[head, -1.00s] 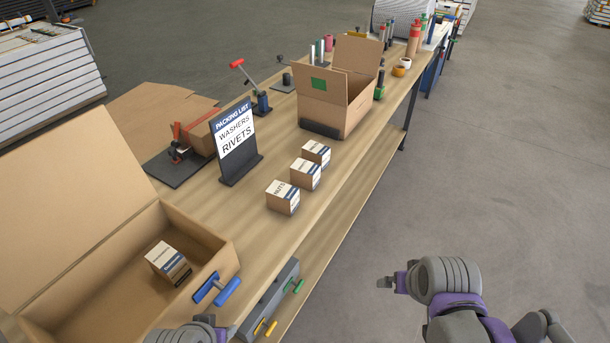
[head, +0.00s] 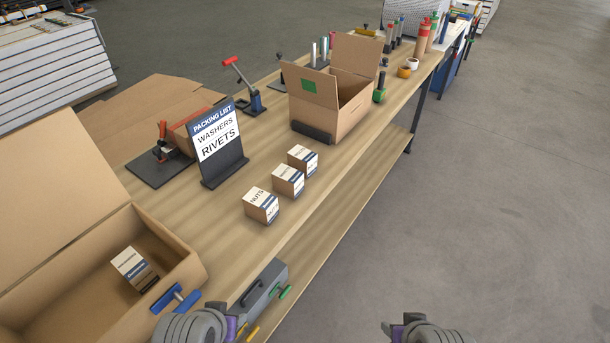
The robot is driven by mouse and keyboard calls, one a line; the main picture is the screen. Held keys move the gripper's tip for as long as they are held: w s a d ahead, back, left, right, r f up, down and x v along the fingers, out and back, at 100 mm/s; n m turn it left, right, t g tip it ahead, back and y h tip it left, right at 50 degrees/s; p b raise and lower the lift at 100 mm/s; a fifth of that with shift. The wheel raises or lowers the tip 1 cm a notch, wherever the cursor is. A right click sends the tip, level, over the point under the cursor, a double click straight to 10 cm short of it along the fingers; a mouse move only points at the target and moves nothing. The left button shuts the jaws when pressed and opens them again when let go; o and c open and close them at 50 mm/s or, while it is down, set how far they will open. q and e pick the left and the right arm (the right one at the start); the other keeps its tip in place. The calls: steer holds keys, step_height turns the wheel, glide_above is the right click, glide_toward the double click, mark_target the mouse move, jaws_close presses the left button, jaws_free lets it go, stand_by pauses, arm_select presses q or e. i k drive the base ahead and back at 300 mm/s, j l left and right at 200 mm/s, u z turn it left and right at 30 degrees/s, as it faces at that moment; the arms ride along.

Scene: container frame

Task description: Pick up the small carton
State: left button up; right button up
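Three small cartons stand in a row on the workbench: the nearest carton (head: 261,206), labelled NUTS, a middle carton (head: 288,181) and a far carton (head: 302,160). The labels on the middle and far ones are too small to read. Another small carton (head: 135,268) sits inside the large open box (head: 187,272) at lower left. My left gripper (head: 236,327) is at the bottom edge, near the box's front corner, and its fingers are mostly hidden. My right gripper (head: 388,328) is at the bottom edge, over the floor right of the bench, well apart from the cartons. Its opening cannot be made out.
A packing list sign (head: 215,143) reading WASHERS, RIVETS stands behind the cartons. An open box with a green patch (head: 340,115) stands farther back. A blue-handled tool (head: 176,298) and a grey toolbox (head: 262,288) are at the front edge. Bare bench surrounds the row.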

mark_target(288, 181)
steer(key=i+l, duration=0.15)
steer(key=l, duration=0.2)
steer(key=i+l, duration=0.15)
steer(key=l, duration=0.2)
steer(key=i+l, duration=0.15)
steer(key=l, duration=0.2)
steer(key=l+u, duration=0.15)
steer(key=u, duration=0.2)
steer(key=i+l+u, duration=0.1)
steer(key=l+u, duration=0.35)
steer(key=u, duration=1.6)
